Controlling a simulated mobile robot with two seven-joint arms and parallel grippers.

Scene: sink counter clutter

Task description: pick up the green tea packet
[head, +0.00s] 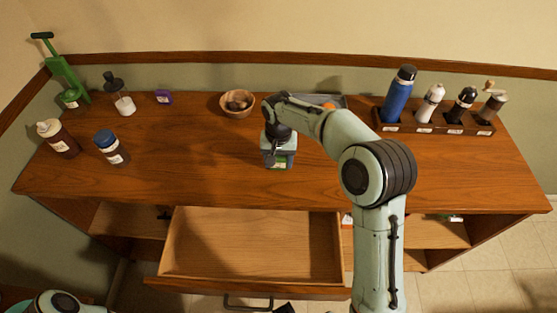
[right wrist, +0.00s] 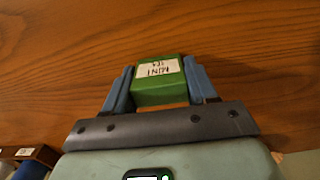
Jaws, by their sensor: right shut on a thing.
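The green tea packet (right wrist: 160,82) is a small green box with a white label reading mint tea. In the right wrist view it sits between the two blue fingers of my right gripper (right wrist: 160,88), which is shut on it. In the head view my right gripper (head: 278,160) points down over the middle of the counter, and a bit of the green packet (head: 279,165) shows at its fingertips. I cannot tell whether the packet touches the counter. My left gripper is not seen.
An open, empty drawer (head: 250,245) juts out below the counter's front edge. A wooden bowl (head: 238,104) and a grey tray (head: 330,100) stand behind the gripper. A rack (head: 440,125) with bottles and grinders is at right. Several bottles, including a blue-capped one (head: 111,147), stand at left.

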